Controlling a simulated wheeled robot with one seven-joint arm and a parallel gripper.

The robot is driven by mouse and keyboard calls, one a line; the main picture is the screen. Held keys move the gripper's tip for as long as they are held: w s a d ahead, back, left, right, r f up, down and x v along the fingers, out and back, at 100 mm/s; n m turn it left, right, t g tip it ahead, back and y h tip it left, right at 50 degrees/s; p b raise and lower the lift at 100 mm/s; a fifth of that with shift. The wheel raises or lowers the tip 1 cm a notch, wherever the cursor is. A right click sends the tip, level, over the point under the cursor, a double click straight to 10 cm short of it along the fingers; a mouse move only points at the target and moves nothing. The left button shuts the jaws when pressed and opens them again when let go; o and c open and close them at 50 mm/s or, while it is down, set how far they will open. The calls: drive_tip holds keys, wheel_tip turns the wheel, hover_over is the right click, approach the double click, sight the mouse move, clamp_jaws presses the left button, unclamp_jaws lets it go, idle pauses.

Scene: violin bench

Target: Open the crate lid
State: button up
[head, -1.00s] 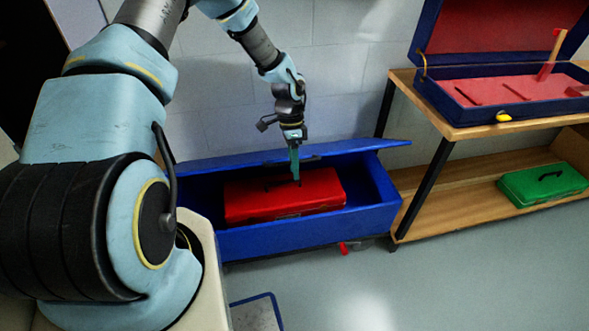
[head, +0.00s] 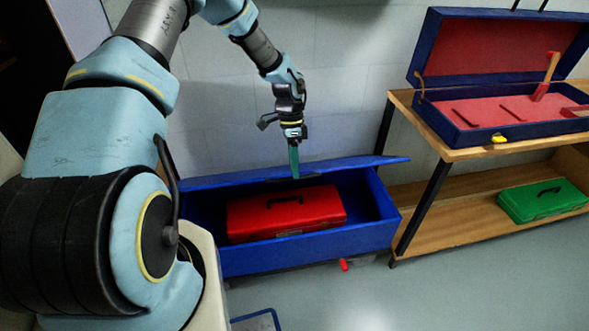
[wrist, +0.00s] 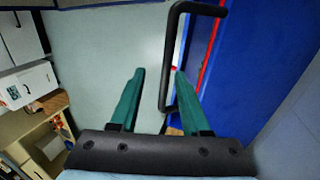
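The blue crate (head: 310,246) stands on the floor against the wall. Its blue lid (head: 350,166) is raised along the back and seen nearly edge-on, so the inside shows. A red toolbox (head: 325,205) with a dark handle lies in the crate. My gripper (head: 295,177), with green fingers, points down at the lid's edge. In the wrist view the fingers (wrist: 159,72) are apart, and part of a black bar handle (wrist: 165,70) beside the blue lid (wrist: 255,60) shows between them. Whether they touch the handle is not clear.
A wooden shelf (head: 445,217) stands right of the crate. It bears an open blue case (head: 460,134) with red lining on top and a green toolbox (head: 543,201) below. A blue-edged item (head: 262,315) lies on the floor in front. Floor at the right front is clear.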

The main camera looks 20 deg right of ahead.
drive_tip(key=p+v, duration=0.1)
drive_tip(key=v, duration=0.2)
drive_tip(key=shift+w+r, duration=0.1)
drive_tip(key=shift+w, duration=0.15)
drive_tip(key=shift+p, duration=0.3)
drive_tip(key=shift+c, duration=0.2)
